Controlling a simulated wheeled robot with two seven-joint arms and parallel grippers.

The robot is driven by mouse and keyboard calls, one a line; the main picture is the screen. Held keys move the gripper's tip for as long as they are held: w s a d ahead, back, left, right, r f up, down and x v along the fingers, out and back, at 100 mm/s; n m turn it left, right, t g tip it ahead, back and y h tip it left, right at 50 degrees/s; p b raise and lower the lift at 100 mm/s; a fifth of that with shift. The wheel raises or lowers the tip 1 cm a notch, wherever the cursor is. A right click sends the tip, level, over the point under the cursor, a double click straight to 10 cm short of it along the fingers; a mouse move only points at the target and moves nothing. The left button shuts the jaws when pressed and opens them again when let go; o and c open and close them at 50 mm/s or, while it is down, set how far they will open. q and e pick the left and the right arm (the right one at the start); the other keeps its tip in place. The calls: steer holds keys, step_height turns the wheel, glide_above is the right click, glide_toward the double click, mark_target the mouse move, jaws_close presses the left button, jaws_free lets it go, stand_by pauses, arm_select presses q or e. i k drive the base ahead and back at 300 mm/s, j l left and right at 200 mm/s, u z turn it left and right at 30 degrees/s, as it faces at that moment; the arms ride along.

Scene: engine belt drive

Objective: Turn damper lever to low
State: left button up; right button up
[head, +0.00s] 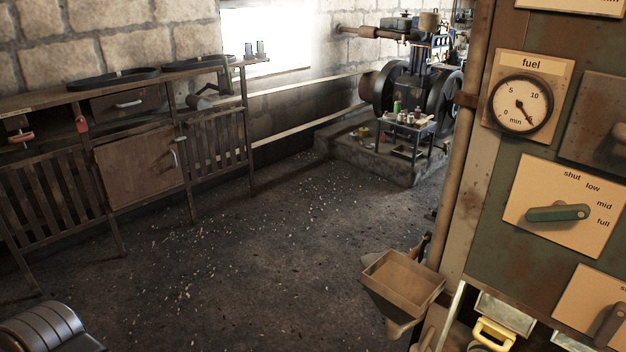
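The lever (558,213) with a green grip is on a cream plate (532,188) on the rusty panel at the right of the head view. The plate's labels run in an arc: shut, low, mid, full. The lever lies nearly level, its right end pointing toward the space between mid and full. I cannot read the word damper on this plate. Neither of my grippers is in view, and nothing touches the lever.
A fuel gauge (520,104) is above the lever plate. Another lever (610,325) is cut off below right. A hopper (403,280) and a yellow handle (493,334) are below. An engine (415,85) and a wooden bench (130,140) stand behind open floor.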

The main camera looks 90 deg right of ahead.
mark_target(559, 211)
steer(key=z, duration=4.15)
steer(key=j+z, duration=0.1)
steer(key=i+j, duration=0.05)
